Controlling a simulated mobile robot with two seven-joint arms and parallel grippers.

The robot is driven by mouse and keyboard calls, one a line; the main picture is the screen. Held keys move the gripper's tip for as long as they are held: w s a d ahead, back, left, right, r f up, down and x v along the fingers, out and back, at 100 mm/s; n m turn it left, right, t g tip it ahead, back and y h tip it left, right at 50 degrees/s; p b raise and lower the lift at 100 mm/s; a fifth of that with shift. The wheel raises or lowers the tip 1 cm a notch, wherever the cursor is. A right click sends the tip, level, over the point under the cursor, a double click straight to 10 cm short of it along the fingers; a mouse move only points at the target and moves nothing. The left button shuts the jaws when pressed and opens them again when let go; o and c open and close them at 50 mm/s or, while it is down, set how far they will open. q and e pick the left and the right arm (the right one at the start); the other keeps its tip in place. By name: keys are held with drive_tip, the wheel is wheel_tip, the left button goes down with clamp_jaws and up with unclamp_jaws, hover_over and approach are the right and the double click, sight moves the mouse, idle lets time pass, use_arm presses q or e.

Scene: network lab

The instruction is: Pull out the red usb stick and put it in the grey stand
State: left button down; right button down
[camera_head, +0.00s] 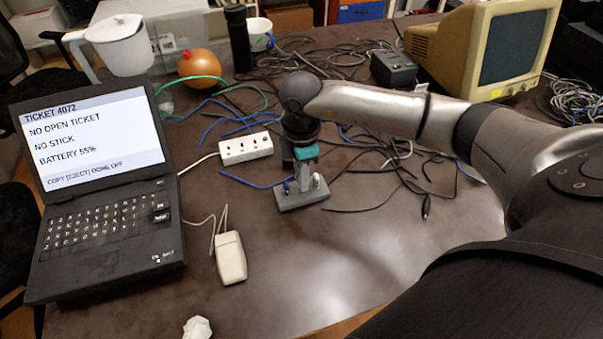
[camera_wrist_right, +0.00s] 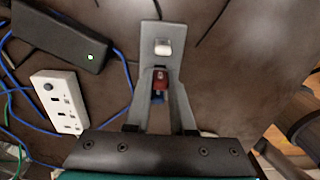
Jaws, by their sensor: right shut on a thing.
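The grey stand (camera_head: 302,202) is on the table right of the laptop, and its plate also shows in the wrist view (camera_wrist_right: 151,12). A white stick (camera_head: 319,183) stands upright in it, also in the wrist view (camera_wrist_right: 162,47). My right gripper (camera_head: 304,186) points down over the stand. In the wrist view its fingers are shut on the red usb stick (camera_wrist_right: 160,78), in line with the stand. A blue piece (camera_wrist_right: 157,97) shows just below the red stick there. I cannot tell whether the red stick is seated. My left gripper is out of view.
The laptop (camera_head: 105,220) screen reads "NO STICK". A white power strip (camera_head: 246,149) and a mouse (camera_head: 230,258) lie between laptop and stand. Loose cables (camera_head: 385,170) spread behind and right of the stand. The table in front of it is clear.

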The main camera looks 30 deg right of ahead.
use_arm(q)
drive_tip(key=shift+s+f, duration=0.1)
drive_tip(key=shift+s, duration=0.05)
use_arm(e)
drive_tip(key=shift+f, duration=0.3)
idle(0.4)
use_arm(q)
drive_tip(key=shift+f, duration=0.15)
use_arm(e)
drive_tip(key=shift+f, duration=0.45)
idle(0.6)
drive_tip(key=c, duration=0.7)
unclamp_jaws()
wheel_tip(320, 180, up, 7)
drive_tip(key=shift+f+p, duration=0.1)
drive_tip(key=shift+p, duration=0.65)
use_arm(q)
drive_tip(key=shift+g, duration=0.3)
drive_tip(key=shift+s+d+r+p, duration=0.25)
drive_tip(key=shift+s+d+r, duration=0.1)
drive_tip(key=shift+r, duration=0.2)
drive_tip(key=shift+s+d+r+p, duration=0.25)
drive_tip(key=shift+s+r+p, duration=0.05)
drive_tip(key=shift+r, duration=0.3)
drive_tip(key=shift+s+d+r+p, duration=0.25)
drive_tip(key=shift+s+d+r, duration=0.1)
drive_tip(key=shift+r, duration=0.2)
use_arm(e)
drive_tip(key=shift+r, duration=4.25)
